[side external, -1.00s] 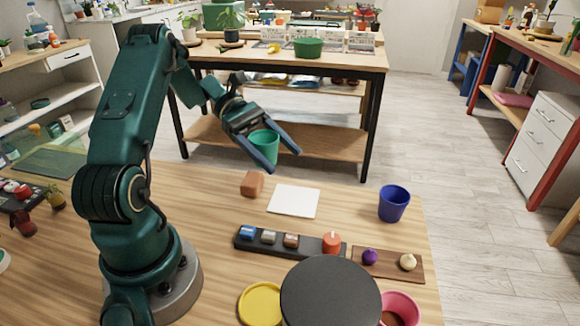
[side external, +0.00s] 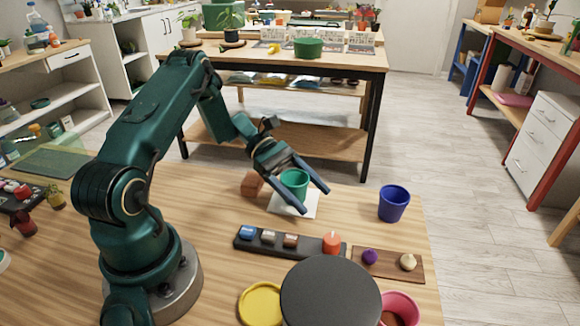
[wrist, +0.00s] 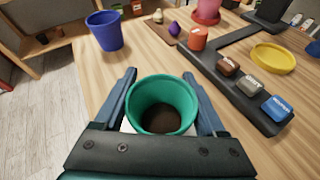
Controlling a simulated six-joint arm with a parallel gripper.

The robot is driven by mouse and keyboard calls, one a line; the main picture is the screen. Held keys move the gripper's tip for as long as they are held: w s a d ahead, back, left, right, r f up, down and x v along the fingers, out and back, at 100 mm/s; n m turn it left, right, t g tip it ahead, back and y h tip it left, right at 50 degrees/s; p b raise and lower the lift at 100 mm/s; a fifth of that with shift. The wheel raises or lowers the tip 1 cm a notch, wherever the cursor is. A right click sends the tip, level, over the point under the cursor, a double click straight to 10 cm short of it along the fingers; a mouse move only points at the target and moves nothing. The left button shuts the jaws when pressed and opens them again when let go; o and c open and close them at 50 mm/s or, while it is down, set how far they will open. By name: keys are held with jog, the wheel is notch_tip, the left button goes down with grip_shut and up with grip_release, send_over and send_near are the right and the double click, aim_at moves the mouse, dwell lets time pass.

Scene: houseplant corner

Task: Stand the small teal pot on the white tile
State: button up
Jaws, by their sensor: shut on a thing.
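The small teal pot (side external: 294,182) is upright between the two blue fingers of my gripper (side external: 314,201), which is shut on it. In the wrist view the teal pot (wrist: 161,104) shows its open top with dark soil inside. The white tile (side external: 299,212) lies flat on the wooden table, below the pot and fingers and partly hidden by them. The pot appears over the tile; I cannot tell whether its base touches it.
A blue pot (side external: 394,204) stands to the right. A black rack (side external: 265,248) with several small items and a wooden board (side external: 388,263) lie in front. A yellow saucer (side external: 260,303) is nearer the camera.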

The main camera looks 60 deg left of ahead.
jog(key=shift+f, duration=0.1)
jog(key=o, duration=1.3)
